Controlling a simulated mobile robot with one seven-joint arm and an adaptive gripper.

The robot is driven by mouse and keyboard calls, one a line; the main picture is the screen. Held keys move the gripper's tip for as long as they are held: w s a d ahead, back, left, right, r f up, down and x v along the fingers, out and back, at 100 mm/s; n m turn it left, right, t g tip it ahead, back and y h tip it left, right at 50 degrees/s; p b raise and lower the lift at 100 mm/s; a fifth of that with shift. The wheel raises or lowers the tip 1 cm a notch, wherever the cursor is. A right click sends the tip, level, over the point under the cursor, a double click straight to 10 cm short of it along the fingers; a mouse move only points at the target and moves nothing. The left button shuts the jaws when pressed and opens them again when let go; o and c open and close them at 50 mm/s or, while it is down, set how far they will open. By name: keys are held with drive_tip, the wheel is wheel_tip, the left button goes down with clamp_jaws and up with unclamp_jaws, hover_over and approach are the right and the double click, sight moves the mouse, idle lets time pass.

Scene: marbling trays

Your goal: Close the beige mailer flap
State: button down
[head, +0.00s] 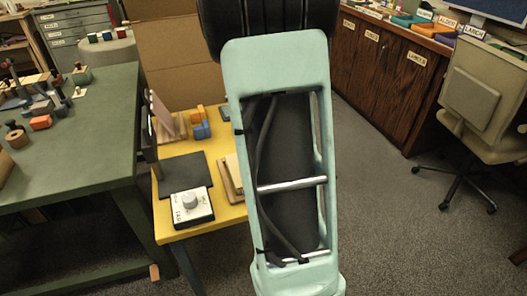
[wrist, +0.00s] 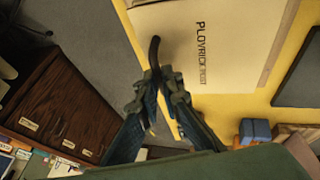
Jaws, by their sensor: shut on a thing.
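The beige mailer (wrist: 215,45) lies on the yellow table in the wrist view, with dark print on its face. My gripper (wrist: 157,78) is at the mailer's left edge in that view. Its fingers are shut on a dark curved strip (wrist: 154,50), which sticks out past the fingertips over the mailer's edge. I cannot tell how the strip joins the mailer or how far the flap is open. In the head view my arm hides the gripper and most of that side of the table; only a beige edge (head: 233,166) shows beside the arm.
The yellow table (head: 203,228) holds a dark mat (head: 184,178), a white box with a knob (head: 192,207), and orange and blue blocks (head: 199,122). A green workbench (head: 75,165) stands left. Wooden cabinets (head: 377,65) and a chair (head: 480,95) stand right, with open floor between.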

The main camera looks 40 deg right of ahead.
drive_tip(key=shift+s+d+f, duration=0.15)
drive_tip(key=shift+d+f, duration=0.15)
drive_tip(key=shift+f, duration=0.05)
idle(0.3)
drive_tip(key=c, duration=2.1)
unclamp_jaws()
drive_tip(key=shift+s+a+r, duration=0.1)
drive_tip(key=shift+a+r, duration=0.2)
drive_tip(key=shift+r, duration=0.35)
drive_tip(key=v, duration=1)
drive_tip(key=shift+s+r, duration=0.25)
drive_tip(key=shift+w+a, duration=0.1)
drive_tip(key=shift+a, duration=0.05)
